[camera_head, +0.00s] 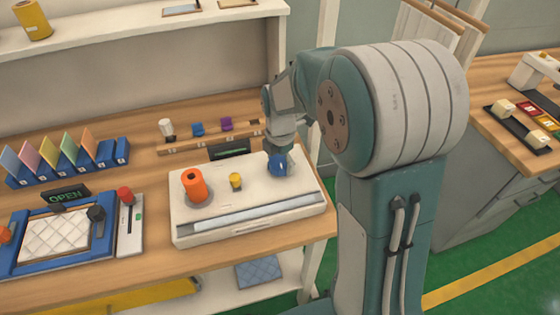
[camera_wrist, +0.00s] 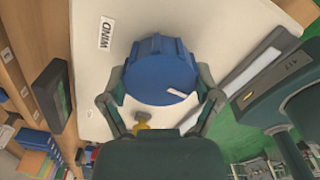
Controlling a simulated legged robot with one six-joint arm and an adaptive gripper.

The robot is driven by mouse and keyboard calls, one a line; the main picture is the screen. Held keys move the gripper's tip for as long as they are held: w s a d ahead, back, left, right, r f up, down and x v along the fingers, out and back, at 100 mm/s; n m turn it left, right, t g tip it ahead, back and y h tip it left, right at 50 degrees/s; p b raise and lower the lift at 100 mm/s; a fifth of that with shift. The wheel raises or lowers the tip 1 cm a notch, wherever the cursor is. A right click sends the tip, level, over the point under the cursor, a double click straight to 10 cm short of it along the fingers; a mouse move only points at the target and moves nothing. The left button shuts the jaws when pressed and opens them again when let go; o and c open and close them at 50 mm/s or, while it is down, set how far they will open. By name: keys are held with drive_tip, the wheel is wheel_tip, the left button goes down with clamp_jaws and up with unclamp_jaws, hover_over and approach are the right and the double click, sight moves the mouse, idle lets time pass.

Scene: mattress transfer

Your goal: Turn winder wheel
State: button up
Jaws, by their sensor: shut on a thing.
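The winder wheel is a blue ribbed knob (camera_head: 277,163) at the right end of a white panel box (camera_head: 245,208) on the wooden bench. In the wrist view the blue wheel (camera_wrist: 161,71) shows a white mark on its face, with a label (camera_wrist: 106,33) on the panel beside it. My gripper (camera_wrist: 160,82) has one finger on each side of the wheel and is shut on it. In the head view my gripper (camera_head: 280,154) comes down over the wheel and partly hides it.
An orange cylinder (camera_head: 195,187) and a small yellow knob (camera_head: 235,180) stand on the same panel, left of the wheel. A wooden rack with small coloured pieces (camera_head: 227,124) is behind it. A blue-framed tray (camera_head: 22,261) with an OPEN sign (camera_head: 66,195) lies at left.

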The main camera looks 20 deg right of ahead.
drive_tip(key=m, duration=0.6)
drive_tip(key=shift+w+r, duration=0.1)
drive_tip(key=shift+w, duration=0.05)
drive_tip(key=m, duration=0.5)
drive_tip(key=shift+m, duration=0.3)
drive_tip(key=m, duration=1.1)
drive_tip(key=shift+w+m, duration=0.1)
drive_tip(key=shift+m, duration=0.3)
drive_tip(key=m, duration=1.1)
drive_tip(key=shift+m, duration=0.4)
drive_tip(key=m, duration=1)
drive_tip(key=shift+m, duration=0.5)
